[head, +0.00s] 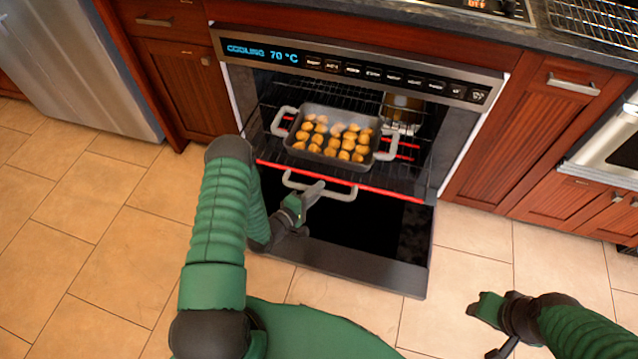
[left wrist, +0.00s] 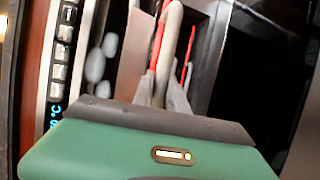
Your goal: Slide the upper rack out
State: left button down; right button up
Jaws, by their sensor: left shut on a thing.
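The upper rack (head: 410,194) is a dark wire rack with a red front edge, in the open oven. A pale grey handle (head: 346,195) is fixed at its front, and it shows in the left wrist view (left wrist: 170,42) as a curved bar. My left gripper (head: 318,187) is shut on this handle, its fingers on either side of the bar in the left wrist view (left wrist: 169,93). A dark baking tray (head: 295,148) with several round golden pieces stands on the rack. My right gripper (head: 487,318) is low at the right, away from the oven; its jaw state is unclear.
The oven door (head: 350,268) is folded down below the rack. The oven panel (head: 350,65) reads "COOLING 70 °C". A brownish container (head: 402,108) stands behind the tray, partly hidden. Wooden cabinets flank the oven. The tiled floor (head: 90,245) is clear at the left.

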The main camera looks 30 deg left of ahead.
pick_arm(q)
jog(key=shift+f, duration=0.15)
jog(key=c, duration=1.3)
grip_release()
jog(key=shift+s, duration=0.2)
jog(key=p+v, duration=0.4)
jog(key=v, duration=1.2)
jog(key=shift+s+a, duration=0.15)
jog(key=shift+s, duration=0.05)
